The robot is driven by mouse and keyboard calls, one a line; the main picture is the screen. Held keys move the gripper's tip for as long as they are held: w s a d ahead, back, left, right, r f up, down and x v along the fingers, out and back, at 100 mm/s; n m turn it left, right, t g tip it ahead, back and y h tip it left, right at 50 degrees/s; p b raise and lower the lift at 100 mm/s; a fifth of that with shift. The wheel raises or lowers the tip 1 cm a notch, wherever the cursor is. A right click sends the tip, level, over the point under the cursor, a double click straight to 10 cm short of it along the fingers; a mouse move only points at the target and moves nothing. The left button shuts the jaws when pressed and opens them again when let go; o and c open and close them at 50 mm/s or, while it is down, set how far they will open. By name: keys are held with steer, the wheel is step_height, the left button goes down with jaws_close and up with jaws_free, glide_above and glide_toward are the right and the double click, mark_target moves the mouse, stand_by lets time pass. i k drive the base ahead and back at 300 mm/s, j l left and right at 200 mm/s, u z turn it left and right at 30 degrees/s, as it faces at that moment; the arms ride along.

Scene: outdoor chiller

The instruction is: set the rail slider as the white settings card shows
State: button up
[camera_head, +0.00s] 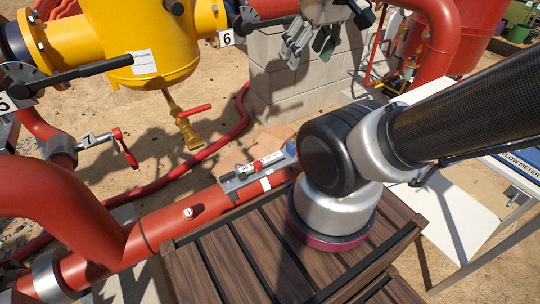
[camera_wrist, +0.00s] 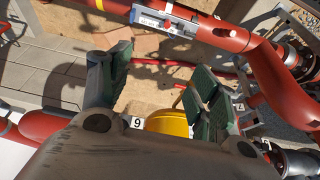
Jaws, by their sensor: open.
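The rail slider (camera_head: 258,174) is a grey rail on top of the red pipe, with a small red knob (camera_head: 257,164) about midway along it. It also shows in the wrist view (camera_wrist: 184,29), at the top, with a white strip along its side. The marks on the strip are too small to read. A white label (camera_head: 144,62) is on the yellow vessel; I cannot tell whether it is the settings card. My gripper (camera_head: 311,42) is open and empty, above the concrete block wall, apart from the rail. In the wrist view its green-padded fingers (camera_wrist: 158,76) are spread.
The yellow vessel (camera_head: 150,25) and its brass valve (camera_head: 188,128) with a red handle stand behind the pipe. A brown slatted crate (camera_head: 215,262) is in front of the rail. A white panel (camera_head: 465,220) lies at the right. Another red-handled valve (camera_head: 125,150) is at the left.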

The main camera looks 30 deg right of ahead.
mark_target(258, 164)
steer(key=k+l+z, duration=0.35)
steer(key=k, duration=0.15)
steer(key=j+z, duration=0.1)
steer(key=z, duration=2.05)
steer(key=u, duration=0.7)
steer(key=i+j+u, duration=0.1)
steer(key=u, duration=0.3)
steer(key=i+u, duration=0.25)
steer(key=u, duration=0.2)
steer(key=i+u, duration=0.15)
steer(key=u, duration=0.25)
